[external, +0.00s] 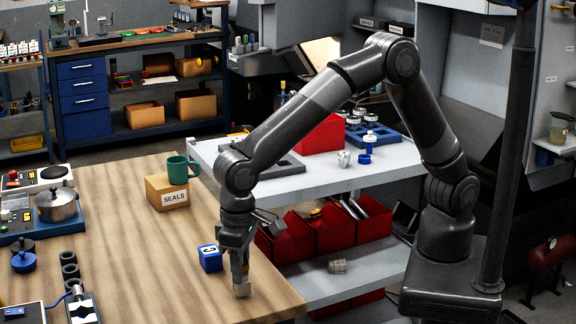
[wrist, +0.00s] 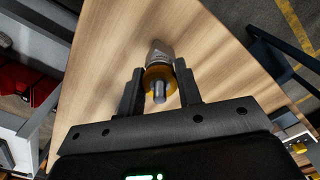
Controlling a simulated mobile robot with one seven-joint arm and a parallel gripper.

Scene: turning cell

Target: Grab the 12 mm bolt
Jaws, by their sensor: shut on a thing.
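My gripper (external: 240,272) is low over the near right part of the wooden table (external: 150,270). In the wrist view my gripper (wrist: 159,88) is shut on a metal part with a brass collar (wrist: 158,74). The part has a grey body beyond the collar and a short steel pin toward the camera.
A blue marked block (external: 210,258) stands just left of my gripper. A SEALS box (external: 167,192) with a green mug (external: 181,170) is farther back. Black rings (external: 69,269) and a pot (external: 57,205) are at left. A grey cart (external: 385,164) with red bins stands behind.

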